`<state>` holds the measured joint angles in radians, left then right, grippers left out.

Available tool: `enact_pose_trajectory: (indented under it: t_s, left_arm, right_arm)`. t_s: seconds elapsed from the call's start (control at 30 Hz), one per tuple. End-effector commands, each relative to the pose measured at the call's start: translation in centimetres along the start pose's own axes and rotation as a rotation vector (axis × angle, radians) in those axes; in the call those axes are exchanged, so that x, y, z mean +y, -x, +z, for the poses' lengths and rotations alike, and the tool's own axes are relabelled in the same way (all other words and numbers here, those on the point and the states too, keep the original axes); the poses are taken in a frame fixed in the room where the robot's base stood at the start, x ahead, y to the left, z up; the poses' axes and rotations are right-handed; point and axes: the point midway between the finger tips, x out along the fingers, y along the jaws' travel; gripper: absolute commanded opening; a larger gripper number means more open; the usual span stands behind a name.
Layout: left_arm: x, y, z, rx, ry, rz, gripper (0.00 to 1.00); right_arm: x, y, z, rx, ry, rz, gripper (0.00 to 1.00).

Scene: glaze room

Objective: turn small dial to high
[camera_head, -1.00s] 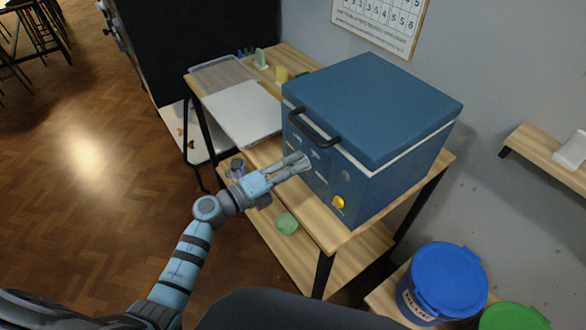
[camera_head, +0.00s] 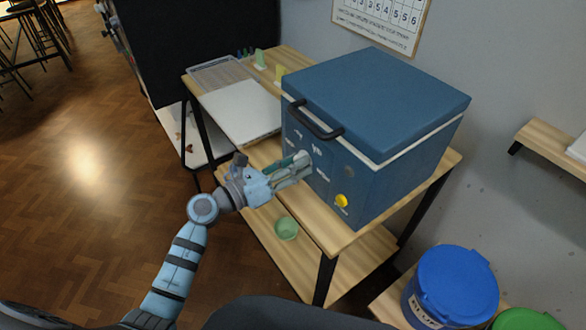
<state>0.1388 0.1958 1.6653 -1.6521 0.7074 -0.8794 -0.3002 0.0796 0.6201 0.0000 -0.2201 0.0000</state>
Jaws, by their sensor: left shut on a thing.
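A blue kiln-like box (camera_head: 368,105) with a black lid handle (camera_head: 314,120) stands on a wooden table. Its front panel (camera_head: 335,165) carries white markings, a yellow knob (camera_head: 341,200) at lower right and a small grey round part (camera_head: 349,171) above it. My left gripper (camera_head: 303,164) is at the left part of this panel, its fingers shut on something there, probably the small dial. The fingers hide the dial, so its setting cannot be read. My right gripper is not in view.
A white board (camera_head: 240,110) and a clear tray (camera_head: 215,73) lie left of the box. A green bowl (camera_head: 286,228) sits on the lower shelf. A blue lidded bucket (camera_head: 452,288) stands at lower right, and a wall shelf (camera_head: 552,150) is at right.

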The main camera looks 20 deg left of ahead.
Motion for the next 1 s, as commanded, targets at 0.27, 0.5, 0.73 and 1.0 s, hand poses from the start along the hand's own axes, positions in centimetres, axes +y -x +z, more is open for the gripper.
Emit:
enact_pose_trajectory:
  t_s: [0.27, 0.5, 0.73, 1.0]
  left_arm:
    - [-0.1, -0.1, 0.4, -0.015, -0.206, 0.000, 0.03]
    - [-0.1, -0.1, 0.5, -0.014, -0.310, 0.001, 0.03]
    - [-0.1, -0.1, 0.6, -0.014, -0.347, 0.001, 0.03]
    - [-0.1, -0.1, 0.6, -0.013, -0.350, 0.002, 0.03]
  right_arm:
    - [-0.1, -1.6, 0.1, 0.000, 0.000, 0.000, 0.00]
    - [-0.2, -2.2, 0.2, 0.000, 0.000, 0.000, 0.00]
    - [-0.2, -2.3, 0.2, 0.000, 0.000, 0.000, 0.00]
    - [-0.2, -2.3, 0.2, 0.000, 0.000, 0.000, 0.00]
